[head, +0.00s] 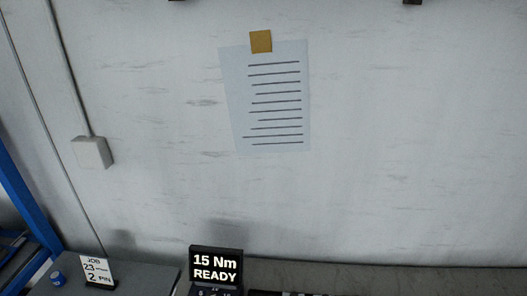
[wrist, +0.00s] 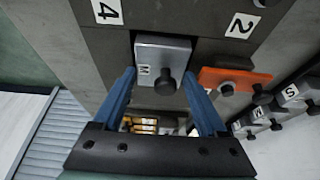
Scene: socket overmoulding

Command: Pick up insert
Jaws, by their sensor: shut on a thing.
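In the wrist view, a grey metal insert (wrist: 155,50) marked M, with a dark round knob on its face, sits at an opening in a dark grey panel. My gripper (wrist: 160,75) has its two blue fingers on either side of this insert and is shut on it. The lower part of the insert's surroundings is partly hidden by my fingers and palm. I cannot tell whether the insert is free of the opening. The head view shows neither the insert nor my gripper.
An orange piece (wrist: 235,78) with a knob sits close to my right finger. Several grey knobbed blocks (wrist: 270,115) stand further right. Brass-coloured parts (wrist: 145,126) show below. The panel carries labels 4 (wrist: 107,11) and 2 (wrist: 242,25). The head view shows a display (head: 215,267) reading 15 Nm READY.

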